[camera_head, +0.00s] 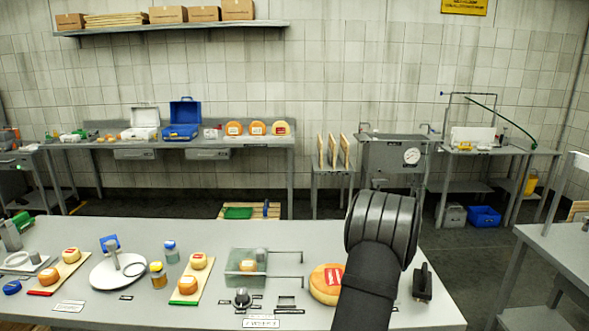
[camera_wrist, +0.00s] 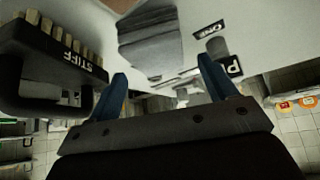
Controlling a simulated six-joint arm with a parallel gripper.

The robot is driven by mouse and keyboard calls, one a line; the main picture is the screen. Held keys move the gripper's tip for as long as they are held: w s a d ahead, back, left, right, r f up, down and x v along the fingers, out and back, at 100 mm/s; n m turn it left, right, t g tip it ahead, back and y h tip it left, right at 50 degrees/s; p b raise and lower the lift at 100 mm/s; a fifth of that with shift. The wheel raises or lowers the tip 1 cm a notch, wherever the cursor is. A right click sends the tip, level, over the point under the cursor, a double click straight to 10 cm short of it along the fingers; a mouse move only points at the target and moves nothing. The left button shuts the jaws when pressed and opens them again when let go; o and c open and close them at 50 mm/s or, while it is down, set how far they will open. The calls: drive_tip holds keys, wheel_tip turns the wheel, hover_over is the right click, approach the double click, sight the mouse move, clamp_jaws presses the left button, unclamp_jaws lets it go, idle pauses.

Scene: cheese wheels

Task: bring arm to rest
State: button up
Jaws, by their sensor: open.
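My arm (camera_head: 382,232) rises black from the bottom of the head view, right of the middle, over the front table. Its thick wrist end hides my gripper in that view. In the wrist view my gripper (camera_wrist: 163,72) shows two blue fingers, apart and with nothing held between them. A grey faceted object (camera_wrist: 150,38) lies beyond the fingertips; I cannot tell what it is. A dark brush (camera_wrist: 60,48) marked STIFF, with pale bristles, is at the left of the wrist view, beside the fingers.
A large orange cheese wheel (camera_head: 324,286) lies left of my arm, partly hidden by it. A dark handled object (camera_head: 423,284) stands close to its right. A clear tank (camera_head: 240,275), small cheeses on boards (camera_head: 176,295) and a round white scale (camera_head: 117,272) fill the table leftward.

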drive_tip(key=v, duration=0.9)
drive_tip(key=x, duration=1.2)
drive_tip(key=shift+s, duration=0.1)
drive_tip(key=shift+r, duration=0.25)
wheel_tip(320, 180, up, 4)
drive_tip(key=shift+f, duration=0.15)
drive_tip(key=s+d+r, duration=0.7)
drive_tip(key=s, duration=0.2)
drive_tip(key=s+a+f+n, duration=0.1)
drive_tip(key=s+a+f, duration=0.1)
drive_tip(key=a, duration=1.4)
drive_tip(key=s+a+f, duration=0.2)
drive_tip(key=a, duration=1.4)
drive_tip(key=shift+m+g, duration=0.3)
drive_tip(key=w+d+r, duration=0.1)
drive_tip(key=d, duration=0.1)
drive_tip(key=w+d+r, duration=0.2)
drive_tip(key=w+d, duration=0.1)
drive_tip(key=shift+d+r, duration=0.3)
drive_tip(key=shift+r, duration=0.05)
